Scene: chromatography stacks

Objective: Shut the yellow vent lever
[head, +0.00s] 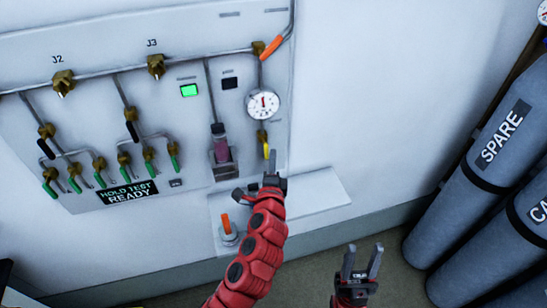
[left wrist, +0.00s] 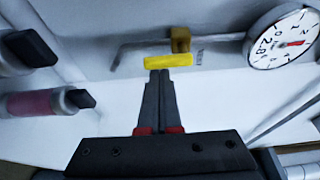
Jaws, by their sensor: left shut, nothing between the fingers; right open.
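The yellow vent lever (head: 266,150) is on a brass valve (head: 262,135) below the pressure gauge (head: 263,105). In the left wrist view the lever (left wrist: 168,62) lies roughly along the thin pipe, pointing away from the gauge (left wrist: 283,45). My left gripper (head: 271,164) is shut and empty, with its tips just beside the lever. In the left wrist view its fingertips (left wrist: 159,74) are close to the lever's edge; I cannot tell whether they touch. My right gripper (head: 362,250) is open and empty, low and away from the panel.
A pink-bodied filter (head: 221,150) is left of the lever. An orange lever (head: 271,48) is above the gauge. A ledge (head: 318,192) and an orange-topped fitting (head: 228,230) are below. Grey cylinders (head: 500,150) stand at the right. A green indicator (head: 189,90) is lit.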

